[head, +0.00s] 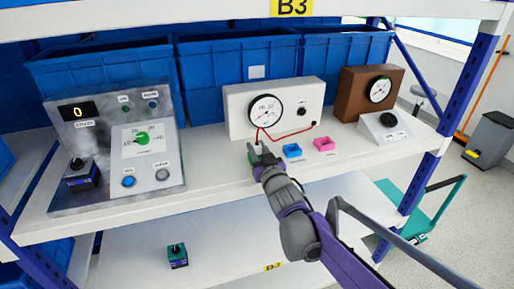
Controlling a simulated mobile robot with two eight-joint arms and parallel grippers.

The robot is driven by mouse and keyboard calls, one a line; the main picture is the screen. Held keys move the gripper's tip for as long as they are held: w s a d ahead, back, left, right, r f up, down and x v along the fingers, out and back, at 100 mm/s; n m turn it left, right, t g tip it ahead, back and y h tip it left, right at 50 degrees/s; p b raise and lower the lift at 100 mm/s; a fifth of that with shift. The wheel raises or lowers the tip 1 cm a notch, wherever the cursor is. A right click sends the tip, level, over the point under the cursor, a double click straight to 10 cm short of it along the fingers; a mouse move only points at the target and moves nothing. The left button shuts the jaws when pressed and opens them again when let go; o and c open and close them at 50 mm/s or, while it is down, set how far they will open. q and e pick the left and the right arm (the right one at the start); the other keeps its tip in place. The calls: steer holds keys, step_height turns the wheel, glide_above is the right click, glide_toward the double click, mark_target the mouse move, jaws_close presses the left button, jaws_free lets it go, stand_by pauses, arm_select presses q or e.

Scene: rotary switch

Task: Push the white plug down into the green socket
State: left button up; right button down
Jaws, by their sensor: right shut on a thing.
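My right gripper (259,157) is over the front of the shelf, just before the white meter box (238,110). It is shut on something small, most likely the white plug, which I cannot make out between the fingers. A red wire runs from the meter down to the fingertips. A bit of dark green shows at the fingertips; it may be the green socket, mostly hidden by the gripper. I cannot tell whether the plug touches the socket. My left gripper is not in view.
A blue socket (292,151) and a pink socket (324,144) sit just right of the gripper. A grey control panel (75,135) stands at left. A brown meter box (353,84) and a white sloped box (386,130) stand at right. Blue bins (110,75) line the back.

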steer(key=shift+f, duration=0.15)
steer(key=c, duration=0.5)
jaws_free()
steer(key=v, duration=1.1)
steer(key=shift+w, duration=0.1)
steer(key=s+d+f+m+g+h+p, duration=0.35)
steer(key=s+d+f+g+h, duration=0.3)
steer(key=s+d, duration=0.55)
steer(key=s+f+g+p, duration=0.1)
steer(key=s+f, duration=0.1)
steer(key=s, duration=0.3)
steer(key=s+d+f+g+p, duration=0.1)
steer(key=s+f+g, duration=0.1)
steer(key=s, duration=0.3)
steer(key=s+d+f+g+y+p, duration=0.1)
steer(key=s+f+g, duration=0.1)
steer(key=s+f, duration=0.2)
steer(key=shift+s+d, duration=0.15)
steer(key=shift+s, duration=0.8)
